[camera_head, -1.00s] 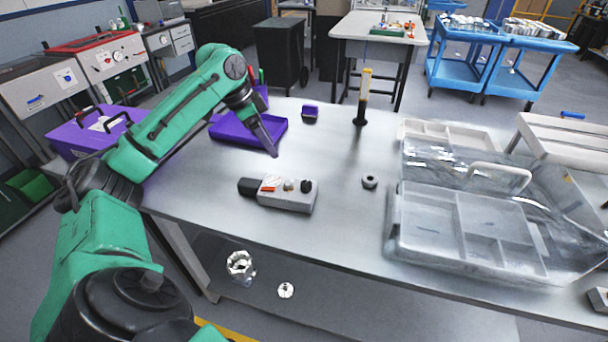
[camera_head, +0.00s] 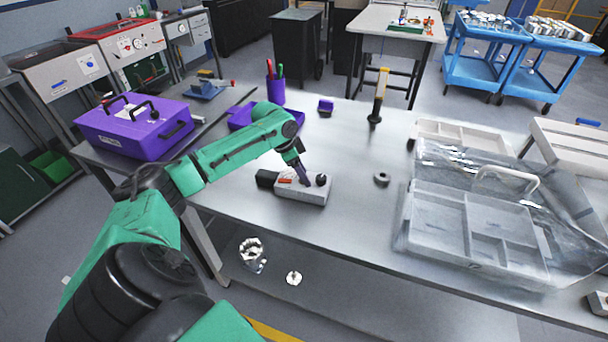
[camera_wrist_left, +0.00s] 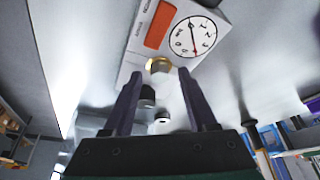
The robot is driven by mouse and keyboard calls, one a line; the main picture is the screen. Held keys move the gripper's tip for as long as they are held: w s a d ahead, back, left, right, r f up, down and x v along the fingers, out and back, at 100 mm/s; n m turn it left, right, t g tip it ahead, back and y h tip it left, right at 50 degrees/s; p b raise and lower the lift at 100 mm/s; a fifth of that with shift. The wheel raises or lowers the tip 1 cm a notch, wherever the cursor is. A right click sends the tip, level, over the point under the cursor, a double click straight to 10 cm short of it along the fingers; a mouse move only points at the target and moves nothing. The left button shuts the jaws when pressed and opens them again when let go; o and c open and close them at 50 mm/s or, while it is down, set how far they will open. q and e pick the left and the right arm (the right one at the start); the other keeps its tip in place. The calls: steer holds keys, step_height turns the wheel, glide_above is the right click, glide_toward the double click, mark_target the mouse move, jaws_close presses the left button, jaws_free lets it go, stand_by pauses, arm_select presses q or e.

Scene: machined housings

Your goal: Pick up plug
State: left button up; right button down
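A grey machined housing (camera_head: 300,194) with a black end piece (camera_head: 266,179) lies on the steel table. An orange-red label (camera_wrist_left: 158,25) and a round dial (camera_wrist_left: 193,36) show on it in the left wrist view. A brass round fitting (camera_wrist_left: 160,65) and a black cylindrical part (camera_wrist_left: 147,94) show between my fingers there; I cannot tell which is the plug. A black knob (camera_head: 321,180) stands at the housing's right end. My left gripper (camera_head: 304,180) points down over the housing, its fingers apart in the wrist view (camera_wrist_left: 162,92), nothing visibly clamped. My right gripper is out of view.
A dark ring (camera_head: 381,179) lies right of the housing. A clear-lidded organizer case (camera_head: 470,240) fills the table's right. The table between ring and tool is clear.

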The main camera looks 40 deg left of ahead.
arm_select(q)
jaws_close()
